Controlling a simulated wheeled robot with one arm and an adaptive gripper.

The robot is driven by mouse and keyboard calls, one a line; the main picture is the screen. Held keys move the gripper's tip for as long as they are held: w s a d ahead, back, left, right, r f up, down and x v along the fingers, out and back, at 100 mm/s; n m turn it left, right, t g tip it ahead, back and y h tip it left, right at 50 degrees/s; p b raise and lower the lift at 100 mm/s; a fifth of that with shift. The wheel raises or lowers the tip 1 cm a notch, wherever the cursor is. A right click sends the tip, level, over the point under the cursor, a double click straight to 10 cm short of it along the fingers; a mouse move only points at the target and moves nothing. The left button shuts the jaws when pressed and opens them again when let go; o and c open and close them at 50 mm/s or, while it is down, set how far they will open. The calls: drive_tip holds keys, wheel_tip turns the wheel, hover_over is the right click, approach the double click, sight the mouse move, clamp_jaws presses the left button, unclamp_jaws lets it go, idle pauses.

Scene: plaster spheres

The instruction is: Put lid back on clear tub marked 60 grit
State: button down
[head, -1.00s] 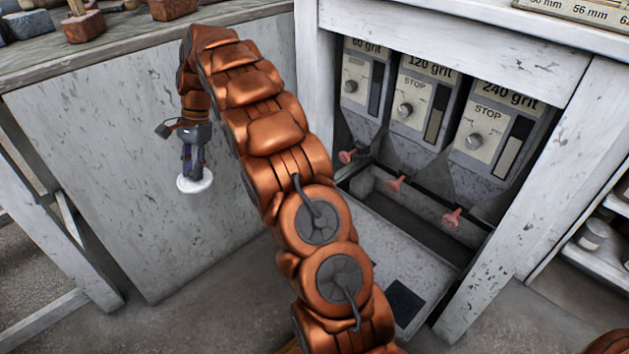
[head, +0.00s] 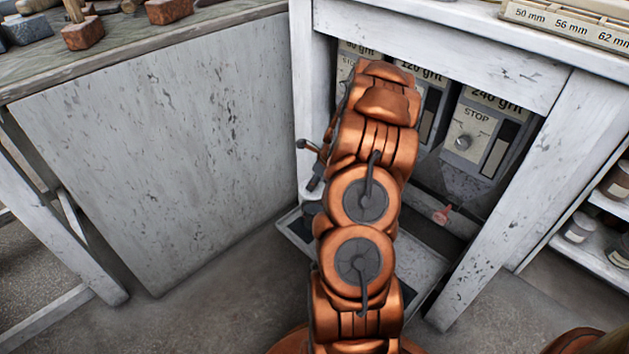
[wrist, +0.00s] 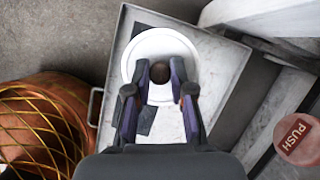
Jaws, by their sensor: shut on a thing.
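My gripper (wrist: 160,80) is shut on the dark knob of a white round lid (wrist: 133,57) in the wrist view. The lid is over the grey speckled tray, and its knob is between the fingertips. In the head view my arm hides most of the gripper; a sliver of the white lid (head: 311,195) shows left of the arm, low by the tray. A greyish shape just under it may be the clear tub, mostly hidden. I cannot tell whether the lid touches it. No 60 grit marking on a tub is readable.
The tray (wrist: 217,68) has dark square patches and a side handle. A red PUSH button (wrist: 298,138) is at the right in the wrist view. The 60 grit (head: 358,48) and 120 grit dispensers are partly behind my arm; the 240 grit dispenser (head: 480,130) is clear.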

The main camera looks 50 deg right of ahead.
sight(315, 192)
drive_tip(key=shift+s+d+f, duration=0.1)
drive_tip(key=shift+s+f, duration=0.05)
drive_tip(key=shift+f, duration=0.1)
wheel_tip(315, 192, down, 4)
drive_tip(key=b, duration=0.5)
drive_tip(key=shift+f+p, duration=0.3)
drive_tip(key=shift+f, duration=0.75)
drive_tip(key=shift+p, duration=1.3)
idle(0.8)
drive_tip(key=shift+f+p, duration=0.15)
drive_tip(key=shift+p, duration=1.45)
idle(1.6)
drive_tip(key=c, duration=0.9)
unclamp_jaws()
